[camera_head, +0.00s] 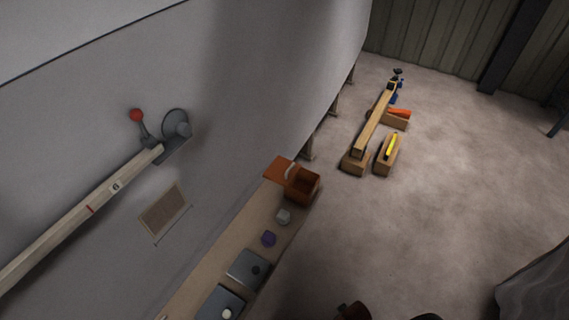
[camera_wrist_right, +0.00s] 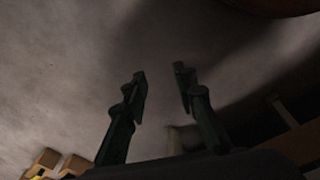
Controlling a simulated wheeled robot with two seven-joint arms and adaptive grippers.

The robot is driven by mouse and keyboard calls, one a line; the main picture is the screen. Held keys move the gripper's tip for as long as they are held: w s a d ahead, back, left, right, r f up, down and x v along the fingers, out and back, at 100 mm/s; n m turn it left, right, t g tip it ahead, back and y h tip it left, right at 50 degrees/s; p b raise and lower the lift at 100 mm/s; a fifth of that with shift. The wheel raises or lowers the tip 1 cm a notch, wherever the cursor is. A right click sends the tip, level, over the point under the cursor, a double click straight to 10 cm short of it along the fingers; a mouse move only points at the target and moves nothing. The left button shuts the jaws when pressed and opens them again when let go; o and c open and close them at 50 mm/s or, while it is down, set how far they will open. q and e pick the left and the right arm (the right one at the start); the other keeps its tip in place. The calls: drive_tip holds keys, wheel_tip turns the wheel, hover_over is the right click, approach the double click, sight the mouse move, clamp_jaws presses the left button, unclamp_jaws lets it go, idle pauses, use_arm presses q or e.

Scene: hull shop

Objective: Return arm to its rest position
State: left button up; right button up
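My right gripper (camera_wrist_right: 160,74) shows in the right wrist view. Its two dark fingers stand apart with nothing between them, and grey floor shows behind. In the head view neither gripper can be made out. Dark rounded parts at the bottom edge are cut off and too little shows to tell what they are. My left gripper is not in view.
A pale hull wall (camera_head: 240,60) fills the left, with a red-knobbed lever (camera_head: 137,116) and a long wooden batten (camera_head: 75,216). A shelf below holds an orange open box (camera_head: 302,187), small blocks and grey lidded cases.

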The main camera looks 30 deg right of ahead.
use_arm(q)
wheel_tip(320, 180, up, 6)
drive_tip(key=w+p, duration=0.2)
drive_tip(key=p, duration=0.3)
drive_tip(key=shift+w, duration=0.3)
use_arm(e)
drive_tip(key=s+f+g, duration=0.1)
drive_tip(key=s+f, duration=1.6)
drive_tip(key=s, duration=0.4)
drive_tip(key=shift+s+a+n, duration=0.15)
drive_tip(key=shift+s+n, duration=0.15)
drive_tip(key=shift+n, duration=0.1)
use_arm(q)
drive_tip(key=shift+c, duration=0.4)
